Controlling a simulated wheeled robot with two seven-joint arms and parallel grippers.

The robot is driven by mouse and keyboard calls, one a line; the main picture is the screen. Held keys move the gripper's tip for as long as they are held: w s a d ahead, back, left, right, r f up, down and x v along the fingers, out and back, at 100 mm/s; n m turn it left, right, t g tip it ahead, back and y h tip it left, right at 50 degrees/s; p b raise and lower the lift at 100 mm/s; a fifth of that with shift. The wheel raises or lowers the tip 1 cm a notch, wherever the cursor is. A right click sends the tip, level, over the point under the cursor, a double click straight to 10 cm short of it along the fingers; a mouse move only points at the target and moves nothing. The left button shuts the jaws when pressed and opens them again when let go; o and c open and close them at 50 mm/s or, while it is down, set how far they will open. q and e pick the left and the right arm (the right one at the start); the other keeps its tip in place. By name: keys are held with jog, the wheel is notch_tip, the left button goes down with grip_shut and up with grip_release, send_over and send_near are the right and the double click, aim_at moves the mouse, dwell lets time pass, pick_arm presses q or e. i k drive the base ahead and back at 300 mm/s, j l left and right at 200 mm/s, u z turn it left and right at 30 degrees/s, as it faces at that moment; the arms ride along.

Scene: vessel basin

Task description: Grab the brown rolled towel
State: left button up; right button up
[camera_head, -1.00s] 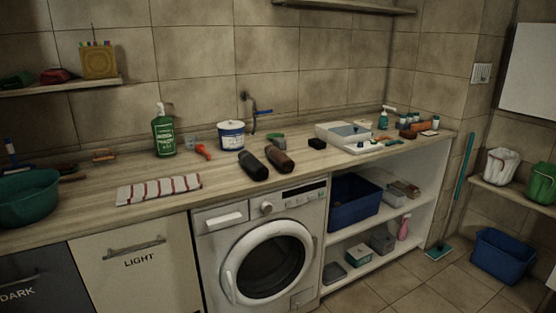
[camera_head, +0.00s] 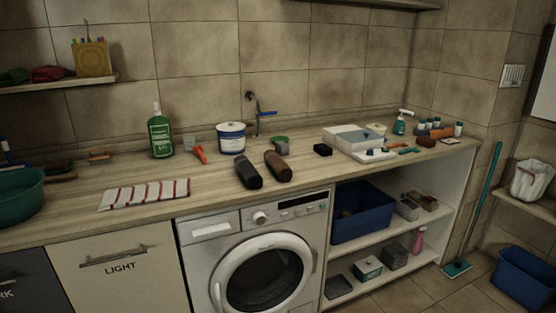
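The brown rolled towel (camera_head: 277,166) lies on the wooden countertop (camera_head: 215,180) above the washing machine, near the counter's front edge. A dark grey or black roll (camera_head: 249,170) of similar size lies just left of it, with a small gap between them. Neither of my grippers shows in the head view.
A striped cloth (camera_head: 145,193), a green bottle (camera_head: 160,133) and a white tub (camera_head: 231,138) are on the counter to the left. A black block (camera_head: 323,149) and a white tray (camera_head: 356,139) stand to the right. The washing machine (camera_head: 258,260) is below the towel.

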aim_at(284, 172)
jog(key=i+l+u, duration=0.1)
jog(key=l, duration=0.25)
jog(key=i+l+u, duration=0.1)
jog(key=i+l, duration=0.15)
jog(key=l, duration=0.15)
jog(key=i+l+u, duration=0.1)
jog(key=l, duration=0.3)
jog(key=i+l+u, duration=0.1)
jog(key=l, duration=0.3)
jog(key=i+l+u, duration=0.1)
jog(key=i+l, duration=0.15)
jog(key=l, duration=0.2)
jog(key=i+l+u, duration=0.1)
jog(key=l, duration=0.3)
jog(key=i+l+u, duration=0.1)
jog(key=l, duration=0.35)
